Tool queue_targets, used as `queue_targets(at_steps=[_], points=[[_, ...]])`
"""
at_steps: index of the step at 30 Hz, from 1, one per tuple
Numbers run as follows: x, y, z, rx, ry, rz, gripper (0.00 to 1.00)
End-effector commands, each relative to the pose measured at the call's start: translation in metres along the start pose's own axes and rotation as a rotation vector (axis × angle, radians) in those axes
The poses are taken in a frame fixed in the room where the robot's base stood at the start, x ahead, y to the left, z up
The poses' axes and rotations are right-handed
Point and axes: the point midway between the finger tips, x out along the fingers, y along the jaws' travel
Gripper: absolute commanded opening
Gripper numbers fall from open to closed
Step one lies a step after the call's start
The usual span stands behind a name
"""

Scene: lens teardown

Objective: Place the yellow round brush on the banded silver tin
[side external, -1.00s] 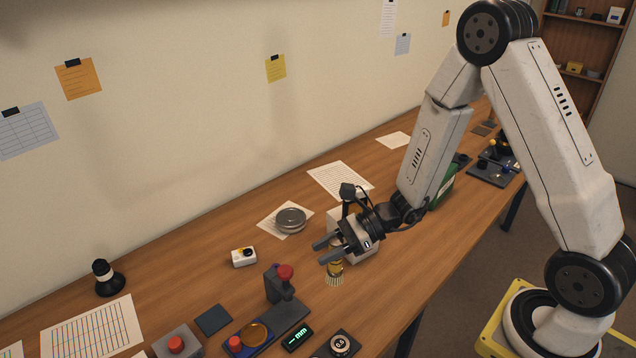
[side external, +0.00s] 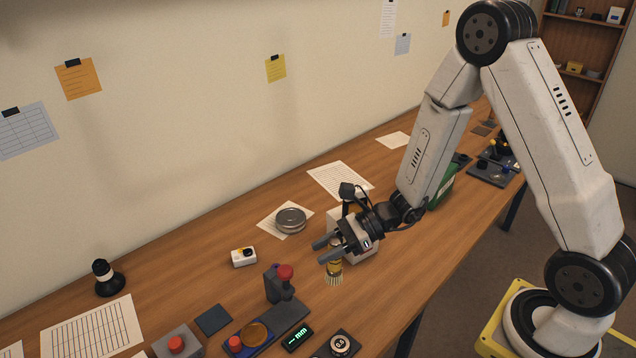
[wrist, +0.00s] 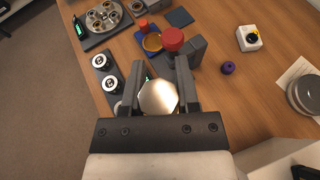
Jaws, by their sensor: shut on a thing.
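The yellow round brush (side external: 335,271) hangs upright between the fingers of my gripper (side external: 323,251), with its pale bristles pointing down. In the wrist view its round pale metallic top (wrist: 158,98) shows between the two fingers, which are shut on it. The banded silver tin (side external: 291,220) stands on a white sheet behind and to the left of my gripper in the side view. It also shows at the right edge of the wrist view (wrist: 306,96). Nothing sits on its top.
A grey stand with a red knob (side external: 285,273) and a blue base with an amber disc (side external: 255,334) lie in front. A small white box with a yellow and black top (side external: 243,257) sits left of the tin. A white block (side external: 364,251) stands behind my gripper.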

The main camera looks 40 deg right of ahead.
Motion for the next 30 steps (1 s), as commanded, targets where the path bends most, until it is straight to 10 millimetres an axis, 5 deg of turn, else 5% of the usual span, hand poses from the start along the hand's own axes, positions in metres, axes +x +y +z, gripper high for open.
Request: queue_targets(at_steps=[11,30], points=[[0.007,-0.046,0.003,0.006,-0.008,-0.014,0.00],[0.009,-0.187,0.017,0.034,-0.012,-0.074,0.00]])
